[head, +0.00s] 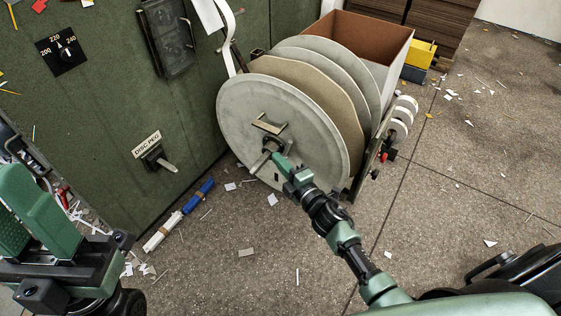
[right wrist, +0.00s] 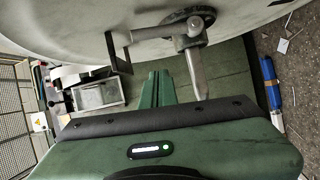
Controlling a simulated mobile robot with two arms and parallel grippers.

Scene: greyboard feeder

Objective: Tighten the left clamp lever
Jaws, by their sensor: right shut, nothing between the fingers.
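The left clamp lever (head: 260,162) is a pale metal arm on the dark hub (head: 273,144) at the centre of the near grey disc (head: 240,112). In the right wrist view the lever (right wrist: 197,70) hangs down from its hub (right wrist: 188,20). My right gripper (head: 279,159) is shut and empty, its tips close beside the lever. In the right wrist view its green fingers (right wrist: 158,85) are left of the lever, with a visible gap between. My left gripper (head: 30,205) is at the lower left, apart from the reel, and looks open and empty.
A bracket-shaped handle (head: 270,125) stands out of the disc above the hub; it also shows in the right wrist view (right wrist: 119,50). A green panel (head: 110,110) carries a disc peg (head: 158,160). Blue and white bars (head: 198,195) and paper scraps lie on the floor.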

